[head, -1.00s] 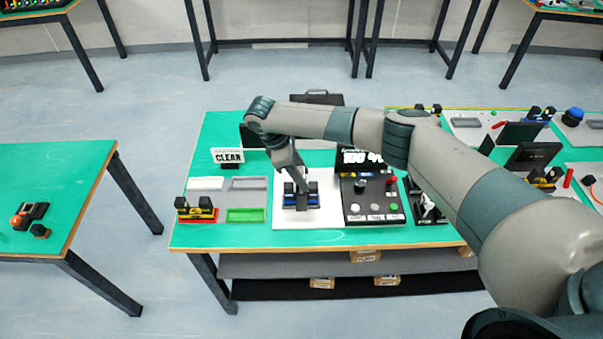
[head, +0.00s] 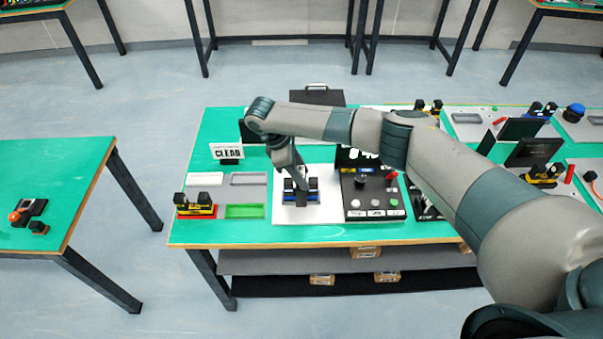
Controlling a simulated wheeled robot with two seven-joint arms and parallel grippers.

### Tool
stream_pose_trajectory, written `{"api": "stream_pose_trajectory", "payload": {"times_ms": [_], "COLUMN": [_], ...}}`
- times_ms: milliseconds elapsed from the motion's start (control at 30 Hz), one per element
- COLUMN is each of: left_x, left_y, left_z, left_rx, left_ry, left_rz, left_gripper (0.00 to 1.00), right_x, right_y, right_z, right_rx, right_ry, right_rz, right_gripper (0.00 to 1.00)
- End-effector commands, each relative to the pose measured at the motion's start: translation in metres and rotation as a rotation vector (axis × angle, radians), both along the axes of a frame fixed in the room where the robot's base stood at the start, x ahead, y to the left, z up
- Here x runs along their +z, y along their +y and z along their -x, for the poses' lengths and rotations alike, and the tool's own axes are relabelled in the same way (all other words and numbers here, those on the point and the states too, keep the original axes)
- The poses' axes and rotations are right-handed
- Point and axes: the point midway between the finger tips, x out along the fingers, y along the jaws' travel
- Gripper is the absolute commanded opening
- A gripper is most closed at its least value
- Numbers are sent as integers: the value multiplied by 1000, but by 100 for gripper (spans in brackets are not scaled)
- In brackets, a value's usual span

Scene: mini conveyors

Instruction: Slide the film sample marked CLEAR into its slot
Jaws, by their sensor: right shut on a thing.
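My right gripper (head: 297,187) reaches down from above onto a blue-and-black piece (head: 300,197) on a white board (head: 308,214). It is shut on that piece, but the fingers hide the contact. I cannot read any marking on the piece. A yellow-and-black piece (head: 196,209) sits on a red base at the front left. My left gripper is out of view.
A dark panel (head: 371,197) with knobs, buttons and a display stands right of the white board. My right arm covers part of the table's right side. A black case (head: 317,97) stands at the back. Another green table (head: 55,180) is at the left, across a floor gap.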

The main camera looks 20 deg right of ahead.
Motion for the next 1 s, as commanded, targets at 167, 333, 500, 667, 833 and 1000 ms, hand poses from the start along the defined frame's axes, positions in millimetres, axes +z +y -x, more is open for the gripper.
{"api": "stream_pose_trajectory", "payload": {"times_ms": [167,333,500,667,833,1000], "left_x": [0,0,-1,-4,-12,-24], "left_y": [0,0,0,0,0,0], "left_z": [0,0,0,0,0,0], "left_rx": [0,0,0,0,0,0], "left_ry": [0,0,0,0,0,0], "left_rz": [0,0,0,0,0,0], "left_gripper": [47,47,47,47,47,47], "right_x": [0,0,0,6,23,49], "right_y": [0,0,1,3,11,22], "right_z": [0,0,0,-1,-4,-7], "right_rx": [0,0,0,0,1,2], "right_ry": [0,0,0,0,-2,-3], "right_rz": [0,0,0,-1,-1,-2], "right_gripper": [61,61,61,61,61,61]}}
